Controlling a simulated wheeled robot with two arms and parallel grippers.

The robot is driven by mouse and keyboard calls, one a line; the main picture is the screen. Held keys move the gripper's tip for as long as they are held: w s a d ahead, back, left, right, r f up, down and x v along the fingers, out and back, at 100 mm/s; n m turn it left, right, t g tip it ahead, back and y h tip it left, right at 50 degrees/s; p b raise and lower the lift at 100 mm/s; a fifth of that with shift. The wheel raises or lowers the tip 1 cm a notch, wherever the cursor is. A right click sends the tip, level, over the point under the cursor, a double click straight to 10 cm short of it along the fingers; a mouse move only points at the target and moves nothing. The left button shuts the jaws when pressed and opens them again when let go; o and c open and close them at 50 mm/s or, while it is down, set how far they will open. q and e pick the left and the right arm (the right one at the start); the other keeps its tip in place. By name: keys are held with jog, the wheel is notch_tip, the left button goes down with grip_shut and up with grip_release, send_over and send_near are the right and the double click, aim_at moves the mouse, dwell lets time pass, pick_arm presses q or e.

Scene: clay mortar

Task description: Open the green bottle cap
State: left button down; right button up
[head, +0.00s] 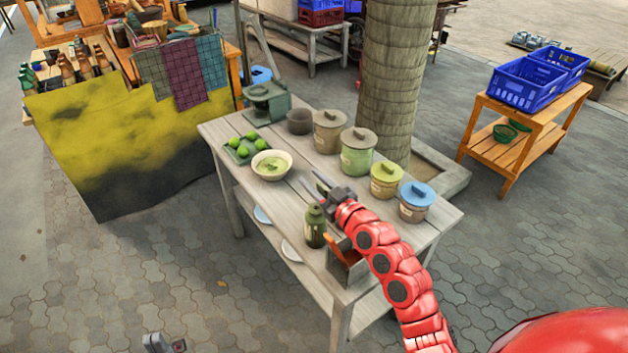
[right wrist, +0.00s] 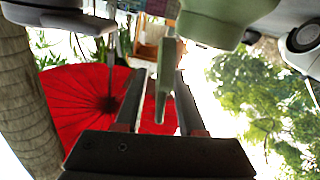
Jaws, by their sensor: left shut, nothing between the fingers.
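The dark green bottle (head: 315,232) stands upright near the front edge of the wooden table, with its green cap (head: 315,211) on top. My right gripper (head: 318,183) is above the table, just behind and above the bottle, pointing away from it to the upper left. My left gripper (head: 165,345) is low at the bottom edge of the head view, over the paving, shut and empty, far from the bottle.
A small box (head: 345,262) stands right of the bottle. A soup bowl (head: 271,165), limes on a tray (head: 240,151), a green press (head: 266,103) and lidded jars (head: 357,153) occupy the table (head: 315,283). A tree trunk (head: 392,85) rises behind.

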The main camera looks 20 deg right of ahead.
grip_shut()
jog(key=shift+d, duration=0.1)
jog(key=m+b, duration=0.1)
jog(key=d+m+b, duration=0.1)
jog(key=m, duration=0.2)
jog(key=shift+w+d+f+b, duration=0.15)
jog(key=shift+w+d+b, duration=0.2)
jog(key=shift+b, duration=0.05)
grip_release()
